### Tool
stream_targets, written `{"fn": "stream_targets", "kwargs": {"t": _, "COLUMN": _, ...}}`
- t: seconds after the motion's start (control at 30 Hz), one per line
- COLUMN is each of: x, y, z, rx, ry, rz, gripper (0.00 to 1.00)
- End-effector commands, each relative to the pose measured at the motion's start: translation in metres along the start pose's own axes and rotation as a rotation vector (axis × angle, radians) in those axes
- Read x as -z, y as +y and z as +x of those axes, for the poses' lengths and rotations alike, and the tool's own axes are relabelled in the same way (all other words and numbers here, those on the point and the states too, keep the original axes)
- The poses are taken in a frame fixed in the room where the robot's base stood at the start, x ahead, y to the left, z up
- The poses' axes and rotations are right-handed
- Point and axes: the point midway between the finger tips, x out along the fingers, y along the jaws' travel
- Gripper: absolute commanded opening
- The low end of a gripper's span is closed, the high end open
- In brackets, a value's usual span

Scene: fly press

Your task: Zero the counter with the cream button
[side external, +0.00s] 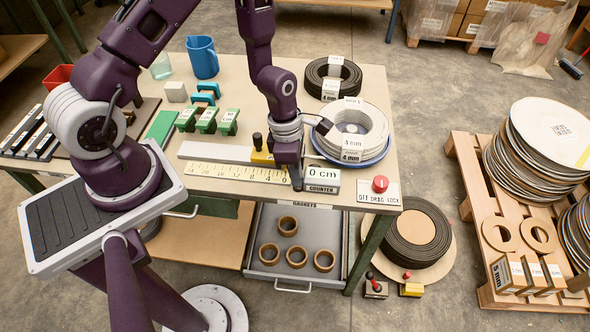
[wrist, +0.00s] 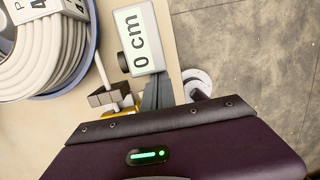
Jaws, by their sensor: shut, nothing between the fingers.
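The counter (side external: 322,178) is a small cream box at the bench's front edge, labelled COUNTER, and its display reads 0 cm. It also shows in the wrist view (wrist: 140,38), with a dark round knob (wrist: 122,62) on its side. My gripper (side external: 297,187) is shut and empty, pointing down just left of the counter at the end of the ruler. In the wrist view the shut fingers (wrist: 158,93) lie close by the counter's end; I cannot tell whether they touch it. I cannot make out a separate cream button; it may be hidden by the fingers.
A yellow ruler (side external: 235,173) runs left from the counter. A white coil (side external: 350,128) on a blue dish stands behind it. A red knob (side external: 380,184) on a drag lock plate is to the right. An open drawer (side external: 265,225) with several rings juts out below.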

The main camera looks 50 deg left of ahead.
Motion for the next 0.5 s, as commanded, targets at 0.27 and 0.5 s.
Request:
{"fn": "stream_targets", "kwargs": {"t": 0.27, "x": 0.003, "y": -0.001, "z": 0.007, "rx": 0.005, "ry": 0.009, "rz": -0.003, "gripper": 0.0}}
{"fn": "stream_targets", "kwargs": {"t": 0.5, "x": 0.002, "y": 0.001, "z": -0.028, "rx": -0.002, "ry": 0.004, "rz": -0.003, "gripper": 0.0}}
